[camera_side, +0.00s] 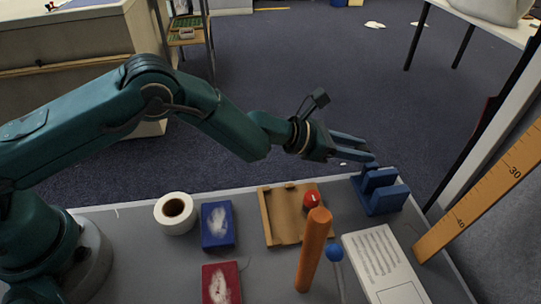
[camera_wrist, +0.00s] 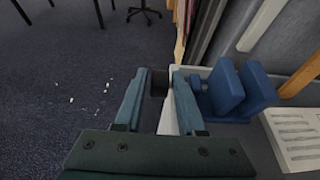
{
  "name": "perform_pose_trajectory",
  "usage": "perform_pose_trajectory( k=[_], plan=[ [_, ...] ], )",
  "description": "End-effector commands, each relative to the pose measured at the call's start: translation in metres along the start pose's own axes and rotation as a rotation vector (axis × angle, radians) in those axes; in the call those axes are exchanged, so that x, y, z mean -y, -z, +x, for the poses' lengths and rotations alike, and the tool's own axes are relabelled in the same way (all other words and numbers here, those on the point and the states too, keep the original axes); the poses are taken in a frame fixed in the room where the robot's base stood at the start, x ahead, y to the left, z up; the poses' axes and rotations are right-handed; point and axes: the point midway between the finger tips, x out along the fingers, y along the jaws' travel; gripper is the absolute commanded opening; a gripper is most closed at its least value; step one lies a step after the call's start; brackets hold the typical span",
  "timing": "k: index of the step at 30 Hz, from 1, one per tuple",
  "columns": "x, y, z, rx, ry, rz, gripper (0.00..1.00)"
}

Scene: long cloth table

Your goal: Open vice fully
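The blue vice (camera_side: 388,199) stands at the far right corner of the table, with two upright jaws and a narrow gap between them. In the wrist view the vice (camera_wrist: 258,88) is right of my fingers. My gripper (camera_side: 369,152) is just beyond the vice at the table's far edge, with its fingers apart. The wrist view shows the gripper (camera_wrist: 160,76) with a gap between the fingers. A small dark block (camera_wrist: 158,84) shows in that gap; I cannot tell what it is or whether the fingers touch it.
An orange post (camera_side: 312,250), a red ball (camera_side: 310,198), a blue ball (camera_side: 334,253) and a wooden tray (camera_side: 270,235) are left of the vice. A printed white box (camera_side: 383,265) lies in front of it. A large ruler (camera_side: 485,195) leans at the right.

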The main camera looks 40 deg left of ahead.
Motion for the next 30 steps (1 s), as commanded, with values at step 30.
perform_pose_trajectory(
  k=[30],
  plan=[
    [0.002, -0.001, 0.014, -0.061, 0.011, 0.000, 0.00]
  ],
)
